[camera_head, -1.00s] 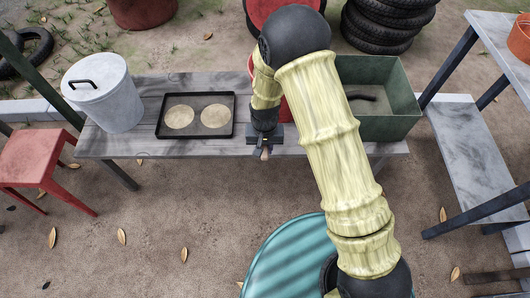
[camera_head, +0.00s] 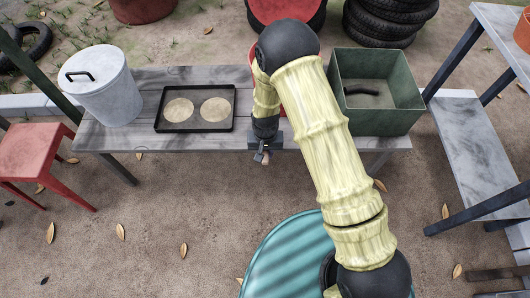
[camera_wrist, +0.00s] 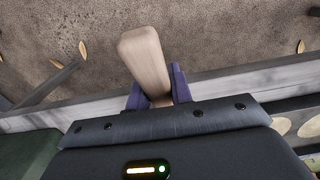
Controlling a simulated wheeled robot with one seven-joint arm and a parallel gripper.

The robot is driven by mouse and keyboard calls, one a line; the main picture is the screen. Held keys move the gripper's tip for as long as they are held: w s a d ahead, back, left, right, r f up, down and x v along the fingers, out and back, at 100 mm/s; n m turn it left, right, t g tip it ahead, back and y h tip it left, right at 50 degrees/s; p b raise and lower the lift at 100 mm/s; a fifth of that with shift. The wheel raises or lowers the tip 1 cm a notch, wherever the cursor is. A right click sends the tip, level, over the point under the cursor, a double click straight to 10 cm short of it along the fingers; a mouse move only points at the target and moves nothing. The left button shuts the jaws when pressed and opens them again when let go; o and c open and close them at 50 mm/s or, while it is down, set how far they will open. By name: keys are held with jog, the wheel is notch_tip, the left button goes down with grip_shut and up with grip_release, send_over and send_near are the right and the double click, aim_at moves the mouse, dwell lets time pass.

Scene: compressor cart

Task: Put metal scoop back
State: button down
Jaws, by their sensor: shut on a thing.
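My gripper (camera_head: 262,154) hangs just off the front edge of the grey wooden bench, right of the baking tray. In the wrist view my gripper (camera_wrist: 158,94) has both dark fingers closed around a pale wooden handle (camera_wrist: 145,58), taken to be the metal scoop's. The handle sticks out past the fingers. Only a small tip of it (camera_head: 265,161) shows in the head view. No metal part of the scoop can be made out; the gripper body hides the rest.
The bench (camera_head: 210,76) bears a lidded grey bin (camera_head: 108,98), a black tray (camera_head: 160,126) with two round flat pieces, and a green open box (camera_head: 375,122) with a dark object (camera_head: 365,89) inside. A red object (camera_head: 282,95) is mostly hidden behind my arm. A red stool (camera_head: 35,150) stands left.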

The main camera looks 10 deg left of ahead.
jog(key=shift+f, duration=0.1)
jog(key=c, duration=1.3)
grip_release()
jog(key=shift+o, duration=0.2)
notch_tip(320, 180, up, 12)
jog(key=p, duration=0.3)
jog(key=shift+w+r, duration=0.1)
jog(key=shift+r, duration=0.1)
jog(key=s+d+r+m+t, duration=0.1)
jog(key=s+d+r, duration=0.2)
jog(key=d+r, duration=0.6)
jog(key=s+d+r+m+t, duration=0.1)
jog(key=s+d+r, duration=0.3)
jog(key=d+r, duration=0.5)
jog(key=d, duration=0.8)
jog(key=shift+s+d+r+m+t, duration=0.2)
jog(key=shift+s+r+m+t, duration=0.1)
jog(key=shift+r+t, duration=0.1)
